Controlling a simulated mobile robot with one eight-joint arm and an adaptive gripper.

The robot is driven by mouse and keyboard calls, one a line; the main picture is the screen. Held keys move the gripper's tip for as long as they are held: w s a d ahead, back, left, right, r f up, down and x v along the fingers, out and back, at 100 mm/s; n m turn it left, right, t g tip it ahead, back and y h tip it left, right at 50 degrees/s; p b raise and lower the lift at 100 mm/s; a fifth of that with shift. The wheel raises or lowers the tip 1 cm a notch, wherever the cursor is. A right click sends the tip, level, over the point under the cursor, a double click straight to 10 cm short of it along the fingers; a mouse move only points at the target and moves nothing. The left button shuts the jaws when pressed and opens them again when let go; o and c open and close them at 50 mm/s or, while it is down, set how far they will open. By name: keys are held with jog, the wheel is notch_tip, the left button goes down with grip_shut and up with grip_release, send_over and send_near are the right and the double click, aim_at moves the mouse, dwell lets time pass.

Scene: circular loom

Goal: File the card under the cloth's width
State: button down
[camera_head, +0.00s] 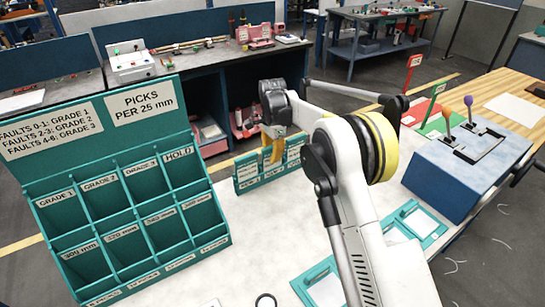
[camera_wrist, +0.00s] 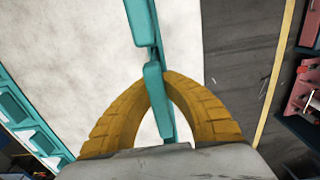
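My gripper (camera_head: 272,160) has yellow fingers and is at a small teal labelled rack (camera_head: 248,184) on the white bench top. In the wrist view my gripper's fingers (camera_wrist: 157,76) curve close together on both sides of a teal strip (camera_wrist: 153,90) seen edge-on. I cannot tell whether they grip it or only stand over it. I cannot make out a card between the fingers. A large teal sorting rack (camera_head: 118,100) stands at the left. Its upper slots read GRADE 1, GRADE 2, GRADE 3 and HOLD. The slots below have mm labels, partly unreadable, and its lowest labels are too small to read.
A sign on the large rack reads PICKS PER 25 mm. Teal trays (camera_head: 416,222) lie on the bench right of my arm. A blue box with levers (camera_head: 465,165) stands at the right. Clear white bench (camera_head: 240,245) lies between the large rack and my arm.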

aim_at(272, 146)
jog(key=shift+r, duration=0.2)
dwell(0.3)
jog(key=shift+r+p, duration=0.3)
jog(key=shift+r, duration=0.15)
jog(key=shift+r, duration=0.1)
jog(key=shift+r+p, duration=1.75)
jog(key=shift+r, duration=1.45)
